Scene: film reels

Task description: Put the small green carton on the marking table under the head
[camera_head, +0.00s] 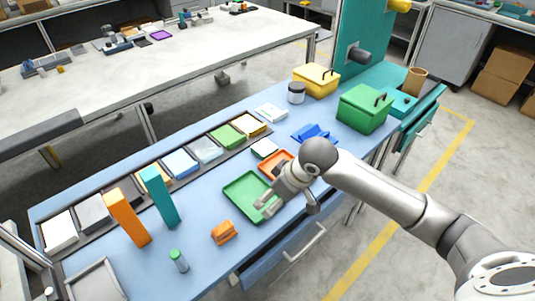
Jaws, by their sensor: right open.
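A small flat green item with a pale side (264,148) lies behind the orange tray; I cannot tell if it is the carton. A larger green box with a dark handle (364,108) stands at the right end of the blue table. The teal machine (358,28) at the back right has a dark grey head (357,54) above a teal table surface (398,76), partly hidden by the green box. My right gripper (288,208) is open, over the right edge of the green tray, with nothing seen between its fingers. My left gripper is out of view.
The green tray (240,187) and orange tray (268,171) lie mid-table. Orange (127,218) and teal (160,197) upright boxes stand left, near an orange block (224,232) and green-capped bottle (178,261). A yellow box (316,82) and jar (296,93) stand at the back.

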